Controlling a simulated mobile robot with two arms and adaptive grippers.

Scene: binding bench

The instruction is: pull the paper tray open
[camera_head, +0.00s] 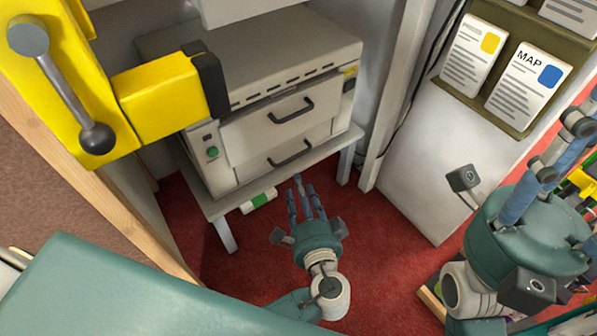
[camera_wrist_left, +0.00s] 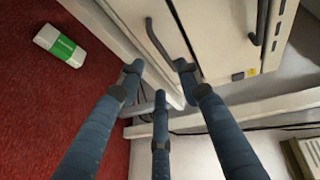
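A pale printer-like machine (camera_head: 260,70) has two front drawers with dark bar handles. The upper drawer (camera_head: 275,130) and the lower drawer (camera_head: 290,156) both look closed; I cannot tell which one is the paper tray. My left gripper (camera_head: 303,187) is open and empty, just in front of and below the lower drawer. In the left wrist view its blue fingers (camera_wrist_left: 158,80) are spread, and the lower handle (camera_wrist_left: 158,42) lies just beyond the gap between two fingertips, apparently untouched. The upper handle (camera_wrist_left: 262,22) is farther right. My right gripper (camera_head: 560,140) is open at the right edge.
The machine stands on a low pale table (camera_head: 345,150) above red carpet. A white and green box (camera_head: 258,201) lies near the table's front edge; it also shows in the left wrist view (camera_wrist_left: 60,45). A yellow lever machine (camera_head: 130,95) is at left, a card board (camera_head: 505,60) at upper right.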

